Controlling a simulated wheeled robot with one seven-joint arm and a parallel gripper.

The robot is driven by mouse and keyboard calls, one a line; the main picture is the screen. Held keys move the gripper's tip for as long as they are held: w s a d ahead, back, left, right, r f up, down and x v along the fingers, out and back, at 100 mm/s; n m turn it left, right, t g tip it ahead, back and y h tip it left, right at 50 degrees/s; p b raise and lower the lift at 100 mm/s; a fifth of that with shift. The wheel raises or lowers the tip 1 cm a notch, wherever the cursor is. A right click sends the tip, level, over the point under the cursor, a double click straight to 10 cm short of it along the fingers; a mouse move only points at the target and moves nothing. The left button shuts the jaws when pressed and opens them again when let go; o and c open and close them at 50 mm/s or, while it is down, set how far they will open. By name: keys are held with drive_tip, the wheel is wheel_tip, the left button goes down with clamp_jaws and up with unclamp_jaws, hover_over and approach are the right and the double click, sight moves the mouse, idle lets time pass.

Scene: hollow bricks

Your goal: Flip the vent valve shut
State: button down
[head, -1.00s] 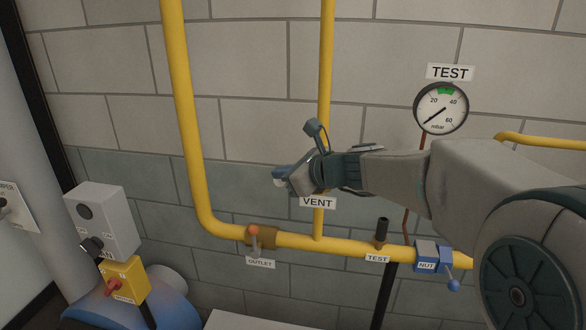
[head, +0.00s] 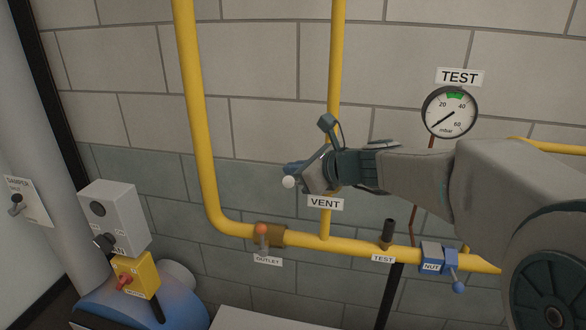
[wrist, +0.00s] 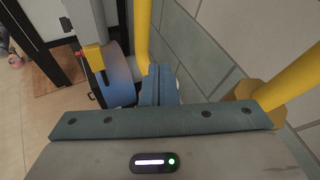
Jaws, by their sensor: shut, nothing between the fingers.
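The VENT label (head: 325,203) hangs on the vertical yellow pipe (head: 334,100), just above the horizontal pipe. The brass-coloured vent valve body (wrist: 245,89) shows at the right of the wrist view, on the yellow pipe. In the head view my gripper hides it. A white ball knob (head: 288,182), seemingly the end of the vent lever, shows just below my fingertips, left of the pipe. The rest of the lever is hidden. My gripper (head: 293,168) is shut and empty, pointing left across the pipe. Its fingers also show in the wrist view (wrist: 159,84). Contact with the knob cannot be told.
The outlet valve (head: 268,236) with an orange-tipped lever, the test stub (head: 387,234) and a blue nut valve (head: 438,257) sit along the pipe below. A gauge (head: 450,112) hangs right. Grey and yellow switch boxes (head: 115,218) stand at lower left.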

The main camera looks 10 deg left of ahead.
drive_tip(key=s+d+r, duration=0.3)
drive_tip(key=s+r, duration=0.2)
drive_tip(key=r, duration=0.4)
drive_tip(key=shift+s+b, duration=0.3)
drive_tip(key=shift+b, duration=0.05)
drive_tip(key=shift+f, duration=0.1)
drive_tip(key=s+d+f+n+g+h, duration=0.2)
drive_tip(key=s+d+f+n+h, duration=0.3)
drive_tip(key=s+d+f+n, duration=0.4)
drive_tip(key=s+d+f+n+g+h+b, duration=0.1)
drive_tip(key=s+d+f+n+g+h, duration=0.1)
drive_tip(key=s+d+f+n+h, duration=0.3)
drive_tip(key=s+d+f+n, duration=0.4)
drive_tip(key=s+f+n, duration=0.1)
drive_tip(key=f+n, duration=0.3)
drive_tip(key=shift+s+d+f+n+h, duration=0.3)
drive_tip(key=shift+s+n+h, duration=0.1)
drive_tip(key=shift+n, duration=0.1)
